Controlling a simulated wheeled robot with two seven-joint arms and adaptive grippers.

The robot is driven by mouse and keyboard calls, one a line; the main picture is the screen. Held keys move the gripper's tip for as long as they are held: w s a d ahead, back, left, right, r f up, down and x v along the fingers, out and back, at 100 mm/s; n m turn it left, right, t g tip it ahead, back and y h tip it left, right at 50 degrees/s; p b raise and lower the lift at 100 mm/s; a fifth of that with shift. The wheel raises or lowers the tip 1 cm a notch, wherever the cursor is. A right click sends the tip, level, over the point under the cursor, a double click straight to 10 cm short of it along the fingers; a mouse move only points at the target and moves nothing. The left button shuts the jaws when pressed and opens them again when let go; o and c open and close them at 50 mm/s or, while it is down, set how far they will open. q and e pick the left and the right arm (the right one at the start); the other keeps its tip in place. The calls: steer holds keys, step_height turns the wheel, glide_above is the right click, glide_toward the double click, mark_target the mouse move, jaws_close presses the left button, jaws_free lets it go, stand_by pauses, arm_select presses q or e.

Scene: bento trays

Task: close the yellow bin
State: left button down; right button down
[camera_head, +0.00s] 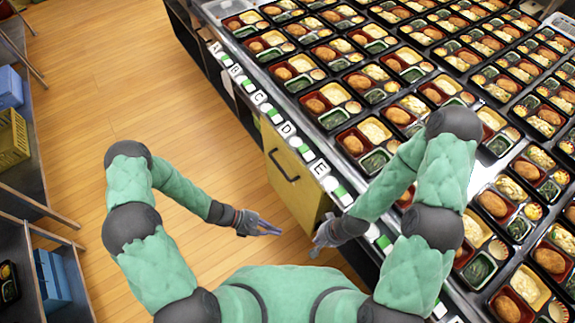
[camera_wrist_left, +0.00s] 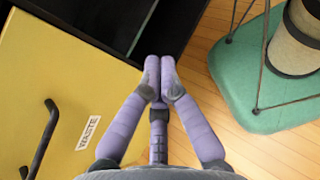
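The yellow bin (camera_head: 297,183) is at the side of the counter in the head view, with its black handle facing the aisle. Its yellow front (camera_wrist_left: 60,100), black handle and WASTE label fill the left of the left wrist view. A dark space shows beside the yellow front, so it appears to stand out from the counter. My left gripper (camera_head: 270,229) is in front of the bin, apart from the handle. In the wrist view its fingertips (camera_wrist_left: 160,68) are together with nothing between them. My right gripper (camera_head: 316,248) is near the bin's lower right; its fingers are too small to judge.
The counter (camera_head: 232,68) carries many filled bento trays and a row of lettered labels along its edge. Wooden floor (camera_head: 110,70) is open to the left. Shelves with blue boxes (camera_head: 8,88) and a yellow crate (camera_head: 12,138) stand at the far left.

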arm_select(q)
steer(key=w+a+r+n+t+h, duration=0.2)
steer(key=w+n+t, duration=0.35)
steer(key=w, duration=0.35)
steer(key=n+t, duration=0.4)
steer(key=t, duration=0.3)
glide_toward(294, 162)
steer(key=b+x, duration=0.1)
steer(key=x, duration=0.1)
steer(key=b+x, duration=0.1)
steer(key=x, duration=0.1)
steer(key=b+x, duration=0.1)
steer(key=x, duration=0.2)
steer(key=shift+w+f, duration=0.15)
steer(key=shift+f, duration=0.15)
steer(key=b+x, duration=0.2)
steer(key=x, duration=0.7)
steer(key=shift+d, duration=0.25)
steer(key=shift+w+r, duration=0.15)
